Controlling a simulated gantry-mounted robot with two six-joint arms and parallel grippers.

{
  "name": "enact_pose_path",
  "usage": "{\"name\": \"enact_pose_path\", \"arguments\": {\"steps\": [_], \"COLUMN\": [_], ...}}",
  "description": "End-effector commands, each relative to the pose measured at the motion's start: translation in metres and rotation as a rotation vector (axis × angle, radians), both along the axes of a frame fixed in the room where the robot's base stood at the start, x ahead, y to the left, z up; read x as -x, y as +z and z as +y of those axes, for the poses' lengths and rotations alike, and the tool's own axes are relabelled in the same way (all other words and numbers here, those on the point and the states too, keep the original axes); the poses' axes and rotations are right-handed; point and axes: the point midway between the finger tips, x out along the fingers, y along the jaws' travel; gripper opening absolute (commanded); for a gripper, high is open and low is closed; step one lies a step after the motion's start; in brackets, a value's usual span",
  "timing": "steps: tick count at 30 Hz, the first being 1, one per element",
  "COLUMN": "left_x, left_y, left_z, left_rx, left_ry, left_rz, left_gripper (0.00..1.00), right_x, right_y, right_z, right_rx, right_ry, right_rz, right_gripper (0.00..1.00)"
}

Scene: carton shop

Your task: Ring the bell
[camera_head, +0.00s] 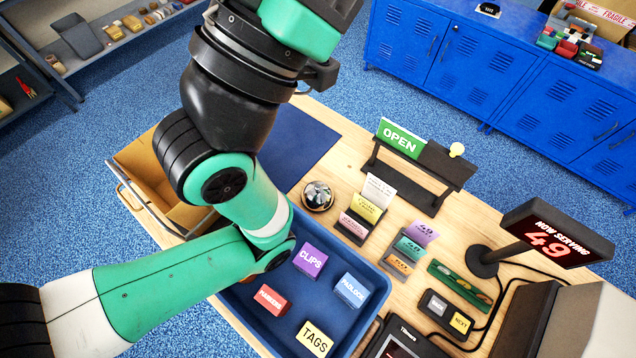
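The silver dome bell (318,196) stands on the wooden counter (345,160), just right of a blue mat. It has a dark base. My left arm comes in from the left, bends above the blue tray and rises past the left side of the bell toward the top edge. Nothing touches the bell in this view. The fingers of my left gripper do not show. My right gripper is not in view.
A blue tray (232,301) with several labelled boxes lies below the bell. Card holders (365,209), an OPEN sign (400,138) and a display reading 49 (556,240) stand to the right. Bare counter surrounds the bell's upper right.

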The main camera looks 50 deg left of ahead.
Motion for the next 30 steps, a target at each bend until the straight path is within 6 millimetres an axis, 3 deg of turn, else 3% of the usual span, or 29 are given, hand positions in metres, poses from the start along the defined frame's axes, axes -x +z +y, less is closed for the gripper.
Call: {"name": "enact_pose_path", "arguments": {"steps": [30], "left_x": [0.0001], "left_y": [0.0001], "left_z": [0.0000], "left_rx": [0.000], "left_ry": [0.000], "left_rz": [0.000], "left_gripper": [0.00], "right_x": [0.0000], "right_y": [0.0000], "right_z": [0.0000], "right_rx": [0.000], "right_ry": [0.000], "right_rz": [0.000], "right_gripper": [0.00]}}
